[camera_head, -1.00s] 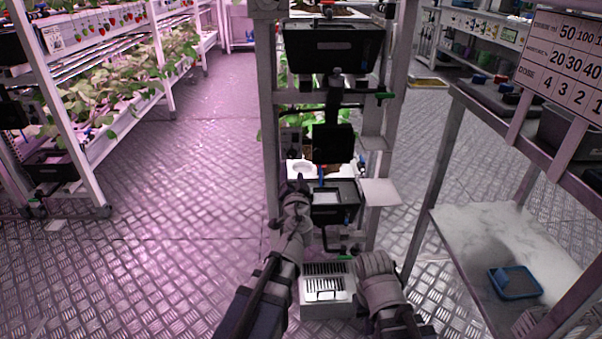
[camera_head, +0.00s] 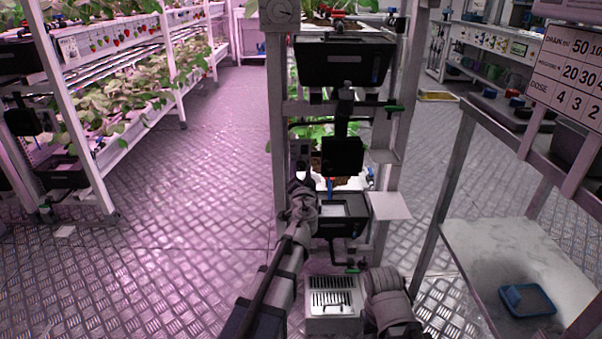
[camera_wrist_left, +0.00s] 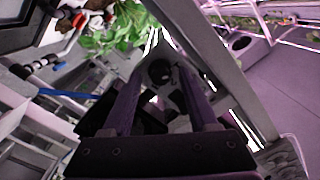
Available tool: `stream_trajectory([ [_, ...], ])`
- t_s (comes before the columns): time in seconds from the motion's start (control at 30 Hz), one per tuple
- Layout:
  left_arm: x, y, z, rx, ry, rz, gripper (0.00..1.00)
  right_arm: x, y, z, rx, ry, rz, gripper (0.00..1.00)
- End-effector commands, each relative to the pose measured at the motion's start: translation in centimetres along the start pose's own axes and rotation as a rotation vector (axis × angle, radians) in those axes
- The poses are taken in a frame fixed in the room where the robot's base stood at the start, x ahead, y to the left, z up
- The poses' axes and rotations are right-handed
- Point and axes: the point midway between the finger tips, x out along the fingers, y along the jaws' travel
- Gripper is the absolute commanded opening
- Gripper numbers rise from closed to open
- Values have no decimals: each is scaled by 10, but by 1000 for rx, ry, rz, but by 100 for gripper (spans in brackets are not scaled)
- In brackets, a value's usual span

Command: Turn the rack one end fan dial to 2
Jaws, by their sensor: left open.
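The rack one end frame stands ahead, with a pale upright post (camera_head: 277,110). A small dark panel (camera_head: 300,150) sits on its left side, just above my left gripper (camera_head: 302,188). In the left wrist view, a dark round knob (camera_wrist_left: 160,73) shows between the tips of my open left gripper (camera_wrist_left: 161,85). I cannot tell whether the fingers touch it, and its pointer and numbers are not readable. A round grey dial face (camera_head: 280,10) also shows at the top of the post. My right arm is at the lower right; its gripper does not show.
Black bins (camera_head: 343,62) and a dark box (camera_head: 342,156) hang on the rack frame. A white vented box (camera_head: 333,303) stands on the floor below. A metal table (camera_head: 490,255) with a blue tray (camera_head: 527,300) is at the right. The floor aisle at left is clear.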

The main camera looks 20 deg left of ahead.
Motion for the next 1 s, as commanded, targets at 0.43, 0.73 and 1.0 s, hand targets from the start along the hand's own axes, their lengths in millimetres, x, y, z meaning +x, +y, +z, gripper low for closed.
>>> stream_trajectory([
  [0.43,0,0,0,0,0,0,33,0,0,0,0,0,0,0],
  [0.73,0,0,0,0,0,0,0,0,0,0,0,0,0,0],
  [1.0,0,0,0,0,0,1,0,0,0,0,0,0,0,0],
])
